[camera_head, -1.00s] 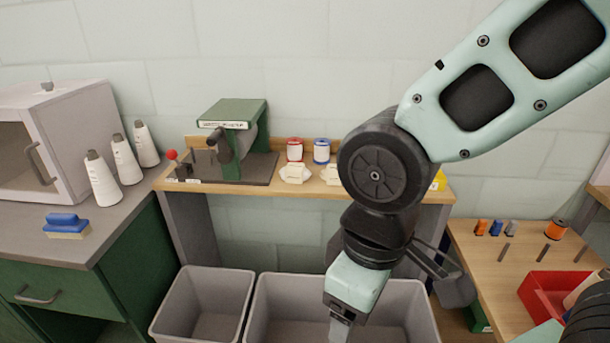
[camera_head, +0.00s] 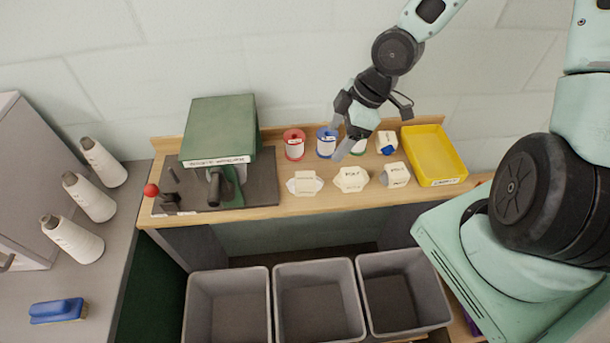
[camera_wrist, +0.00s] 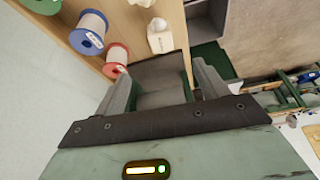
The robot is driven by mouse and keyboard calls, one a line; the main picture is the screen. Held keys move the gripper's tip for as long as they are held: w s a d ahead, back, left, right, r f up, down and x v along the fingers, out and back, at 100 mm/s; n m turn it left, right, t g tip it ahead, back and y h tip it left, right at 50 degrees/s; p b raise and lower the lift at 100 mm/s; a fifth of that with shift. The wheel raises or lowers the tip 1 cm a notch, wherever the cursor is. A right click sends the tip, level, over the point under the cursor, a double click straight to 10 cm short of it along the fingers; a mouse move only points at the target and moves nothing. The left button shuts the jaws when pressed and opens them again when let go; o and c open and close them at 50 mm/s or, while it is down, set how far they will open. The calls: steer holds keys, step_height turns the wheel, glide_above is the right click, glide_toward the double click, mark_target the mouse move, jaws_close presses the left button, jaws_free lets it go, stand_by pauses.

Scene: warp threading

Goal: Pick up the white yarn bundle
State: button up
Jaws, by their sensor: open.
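Several white bundles lie on the wooden bench. I cannot tell which is the white yarn bundle. My gripper (camera_head: 341,130) is above the bench by the spools, open and empty, apart from the bundles. In the wrist view, the open fingers (camera_wrist: 163,82) point towards the green machine, and a white bundle (camera_wrist: 160,38) lies beyond them.
Red (camera_head: 293,144), blue (camera_head: 326,142) and green (camera_head: 358,147) spools stand behind the bundles. A green machine (camera_head: 220,130) is at left, a yellow tray (camera_head: 433,155) at right. Grey bins (camera_head: 318,262) stand below. White cones (camera_head: 88,197) stand on the left counter.

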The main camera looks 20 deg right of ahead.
steer(key=b, duration=0.2)
glide_toward(309, 178)
steer(key=x, duration=0.5)
steer(key=shift+p+x, duration=0.65)
steer(key=shift+x, duration=2.45)
steer(key=shift+c, duration=0.3)
steer(key=c, duration=1)
